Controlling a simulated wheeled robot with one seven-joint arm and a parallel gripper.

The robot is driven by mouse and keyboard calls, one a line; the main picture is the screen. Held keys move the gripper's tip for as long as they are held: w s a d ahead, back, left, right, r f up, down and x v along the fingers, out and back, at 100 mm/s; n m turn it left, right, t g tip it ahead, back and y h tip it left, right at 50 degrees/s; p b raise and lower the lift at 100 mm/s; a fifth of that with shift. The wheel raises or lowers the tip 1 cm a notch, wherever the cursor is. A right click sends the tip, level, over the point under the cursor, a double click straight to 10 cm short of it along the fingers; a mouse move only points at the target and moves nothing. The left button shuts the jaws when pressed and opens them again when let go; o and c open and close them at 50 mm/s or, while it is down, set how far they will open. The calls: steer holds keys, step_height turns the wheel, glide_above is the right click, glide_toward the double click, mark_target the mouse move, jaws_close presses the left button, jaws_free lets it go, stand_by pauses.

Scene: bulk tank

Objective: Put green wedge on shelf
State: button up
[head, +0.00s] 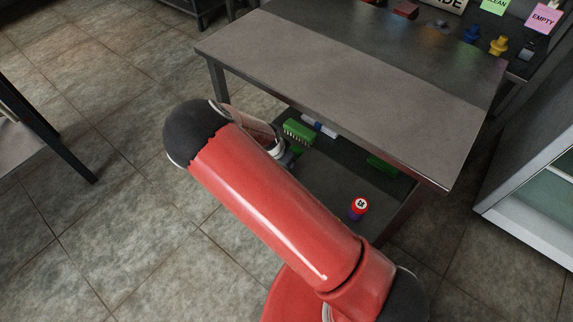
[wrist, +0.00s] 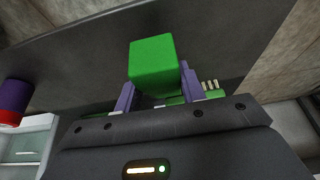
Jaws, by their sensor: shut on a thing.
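My gripper (wrist: 157,84) is shut on the green wedge (wrist: 153,60), which sits between its two purple fingers in the wrist view. Only a blocky green face and side of the wedge show, so its slope cannot be made out. In the head view my red arm reaches under the steel table (head: 350,75) to the dark lower shelf (head: 325,187) and hides most of the gripper. I cannot tell whether the wedge touches the shelf.
On the lower shelf are a green connector block (head: 298,131), a blue-white item (head: 320,127), another green piece (head: 384,166) and a red-purple cylinder (head: 360,208). The tabletop is close above the arm. A glass-doored cabinet (head: 530,190) stands at right.

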step_height(320, 180, down, 3)
steer(key=shift+f+b, duration=0.15)
steer(key=shift+b, duration=0.2)
steer(key=o, duration=1)
steer(key=p+v, duration=0.3)
steer(key=v, duration=0.9)
steer(key=shift+s, duration=0.1)
